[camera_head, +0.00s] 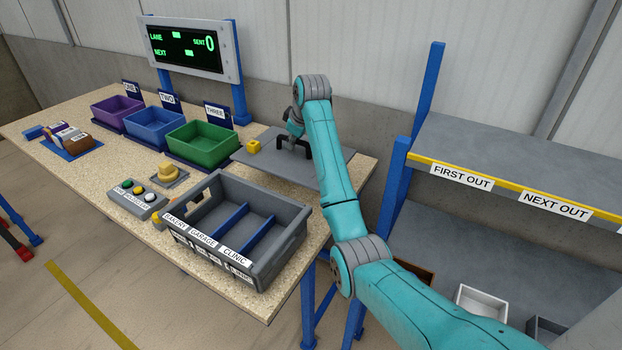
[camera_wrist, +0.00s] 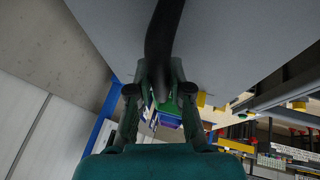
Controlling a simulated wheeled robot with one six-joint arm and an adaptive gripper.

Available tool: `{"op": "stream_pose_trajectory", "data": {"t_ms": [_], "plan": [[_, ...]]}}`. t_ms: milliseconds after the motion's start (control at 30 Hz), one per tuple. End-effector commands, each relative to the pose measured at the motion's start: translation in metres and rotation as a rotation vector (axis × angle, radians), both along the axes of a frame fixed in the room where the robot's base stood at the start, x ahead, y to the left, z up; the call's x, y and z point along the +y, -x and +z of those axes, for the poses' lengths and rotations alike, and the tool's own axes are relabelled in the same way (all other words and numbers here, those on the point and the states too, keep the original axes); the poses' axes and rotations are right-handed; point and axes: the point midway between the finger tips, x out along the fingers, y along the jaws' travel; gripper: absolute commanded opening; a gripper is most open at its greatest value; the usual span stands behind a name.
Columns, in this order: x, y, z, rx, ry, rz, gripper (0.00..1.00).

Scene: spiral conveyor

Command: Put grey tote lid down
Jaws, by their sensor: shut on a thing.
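The grey tote lid (camera_head: 325,168) is a flat panel with a black handle (camera_head: 308,150) and a yellow piece (camera_head: 254,147) at its left. It is at the back right of the table, behind the open grey tote (camera_head: 285,250). My gripper (camera_head: 294,135) is shut on the handle. In the wrist view, the lid (camera_wrist: 225,45) fills the top, and the dark handle (camera_wrist: 163,45) runs between my fingers (camera_wrist: 158,92). I cannot tell whether the lid touches the table or hangs just above it.
Purple (camera_head: 117,112), blue (camera_head: 154,124) and green (camera_head: 202,142) bins line the table's back. A button box (camera_head: 136,199) and yellow button (camera_head: 168,172) stand left of the tote, which has blue dividers. A shelf rack (camera_head: 520,165) stands right.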

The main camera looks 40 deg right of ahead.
Motion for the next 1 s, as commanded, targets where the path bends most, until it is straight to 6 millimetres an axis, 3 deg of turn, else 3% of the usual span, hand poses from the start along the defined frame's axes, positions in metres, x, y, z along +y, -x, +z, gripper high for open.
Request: {"op": "stream_pose_trajectory", "data": {"t_ms": [333,567,800,1000], "plan": [[0.0,0.001,-0.055,0.001,0.0,-0.004,0.0],[0.0,0.001,-0.07,0.001,0.0,-0.004,0.0],[0.0,0.001,-0.099,0.001,0.0,-0.004,0.0],[0.0,0.001,-0.1,0.0,0.0,-0.004,0.0]]}}
